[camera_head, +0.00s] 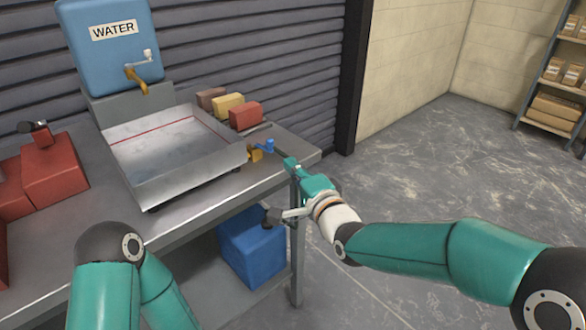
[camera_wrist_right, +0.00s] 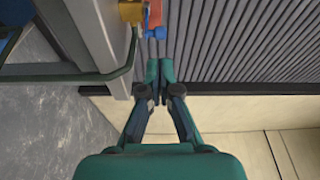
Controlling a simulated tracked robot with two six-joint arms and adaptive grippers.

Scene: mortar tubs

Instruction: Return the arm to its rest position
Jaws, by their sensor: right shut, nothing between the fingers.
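My right gripper (camera_head: 291,164) is just off the right end of the metal bench (camera_head: 206,215), with my teal arm reaching in from the right. In the right wrist view its fingers (camera_wrist_right: 159,71) are together with nothing between them. A small blue piece (camera_head: 269,146) and a small yellow piece (camera_head: 255,155) sit beyond the fingertips near the bench's right end; the gripper appears apart from them. My left arm shows at the lower left, but its gripper is out of view.
A shallow metal tray (camera_head: 175,185) stands on the bench below a blue WATER tank (camera_head: 108,48). Brown, yellow and red blocks (camera_head: 246,115) sit behind it, larger red blocks (camera_head: 55,170) at left. A blue box (camera_head: 252,250) is under the bench.

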